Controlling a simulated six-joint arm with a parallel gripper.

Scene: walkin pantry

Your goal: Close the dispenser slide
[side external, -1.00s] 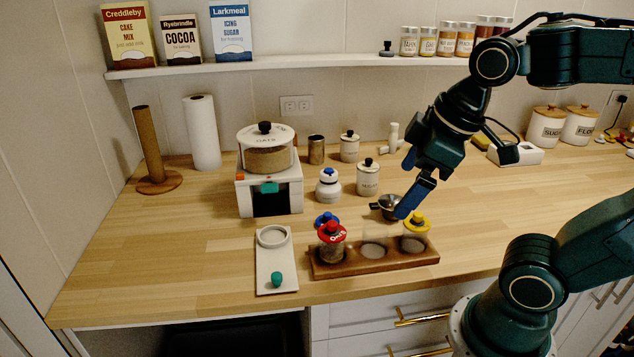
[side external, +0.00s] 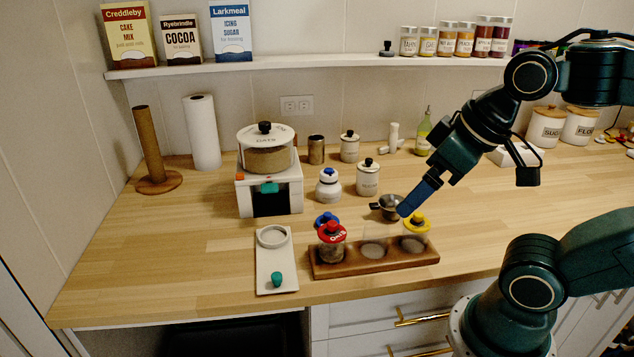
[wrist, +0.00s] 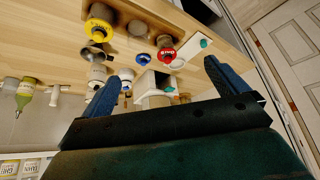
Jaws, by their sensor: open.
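The dispenser (side external: 241,198) is a white box at the left-middle of the counter, with a lidded round oats hopper (side external: 268,160) on top and a dark opening in its front. A teal tab (side external: 269,187), apparently the slide's handle, sits on the front above the opening. I cannot tell how far out the slide is. The dispenser also shows small in the wrist view (wrist: 148,82). My gripper (side external: 404,211) is open and empty, well right of the dispenser, above the counter by the steel cup. Both fingers show apart in the wrist view (wrist: 162,70).
A wooden rack (side external: 345,267) with red- and yellow-topped jars stands in front. A white plate with a ring and teal knob (side external: 277,280) lies left of it. A steel cup (side external: 389,206), a white bottle (side external: 328,188) and a canister (side external: 368,178) stand between gripper and dispenser.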

